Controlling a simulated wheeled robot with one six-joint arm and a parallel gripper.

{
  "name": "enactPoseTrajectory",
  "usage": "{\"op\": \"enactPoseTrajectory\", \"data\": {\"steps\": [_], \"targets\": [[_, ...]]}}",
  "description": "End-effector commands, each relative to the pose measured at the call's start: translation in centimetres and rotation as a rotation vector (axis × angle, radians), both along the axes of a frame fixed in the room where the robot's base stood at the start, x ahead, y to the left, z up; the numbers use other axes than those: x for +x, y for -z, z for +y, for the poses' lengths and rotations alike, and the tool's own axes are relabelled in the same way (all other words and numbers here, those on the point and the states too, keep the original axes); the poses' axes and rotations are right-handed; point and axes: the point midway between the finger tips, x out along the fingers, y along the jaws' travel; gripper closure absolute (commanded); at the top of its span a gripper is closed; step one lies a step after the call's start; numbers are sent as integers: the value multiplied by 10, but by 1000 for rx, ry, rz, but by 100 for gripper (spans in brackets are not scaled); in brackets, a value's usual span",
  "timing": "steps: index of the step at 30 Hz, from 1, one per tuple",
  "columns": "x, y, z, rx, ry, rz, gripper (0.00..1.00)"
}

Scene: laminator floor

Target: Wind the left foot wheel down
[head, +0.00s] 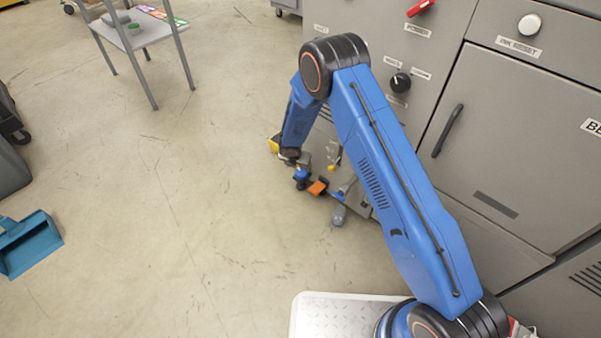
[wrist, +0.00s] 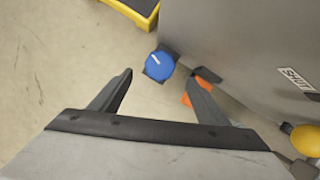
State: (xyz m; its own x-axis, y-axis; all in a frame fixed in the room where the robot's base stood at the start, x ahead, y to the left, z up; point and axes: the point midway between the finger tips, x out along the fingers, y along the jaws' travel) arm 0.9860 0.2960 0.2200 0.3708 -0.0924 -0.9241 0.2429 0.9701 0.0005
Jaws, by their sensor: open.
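A blue round wheel (wrist: 160,65) with a white mark sits on a dark mount at the lower edge of the grey machine, low near the floor. It looks like the left foot wheel, though no label shows on it. In the head view the blue wheel (head: 301,174) is small, just below the end of my arm. My gripper (wrist: 163,76) is open and empty, with its two dark fingers spread to either side of the wheel's line. The wheel appears beyond the fingertips; I see no contact. In the head view the fingers are too small to make out.
An orange piece (wrist: 190,98) is partly behind my right finger, close to the wheel. A yellow knob (wrist: 306,139) and a SHUT label (wrist: 297,82) are on the machine (wrist: 240,40). A yellow-edged tray (wrist: 137,12) lies beyond. Floor to the left (head: 170,210) is clear.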

Motion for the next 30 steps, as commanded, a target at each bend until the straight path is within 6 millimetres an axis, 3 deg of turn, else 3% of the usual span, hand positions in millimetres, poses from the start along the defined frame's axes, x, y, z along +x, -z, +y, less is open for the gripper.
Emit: {"op": "enactPoseTrajectory", "data": {"steps": [6,15,29,30], "targets": [[13,36,-4,-2,-1,2,31],[28,72,-8,-1,0,1,31],[32,81,-8,0,-1,0,31],[32,81,-8,0,-1,0,36]]}}
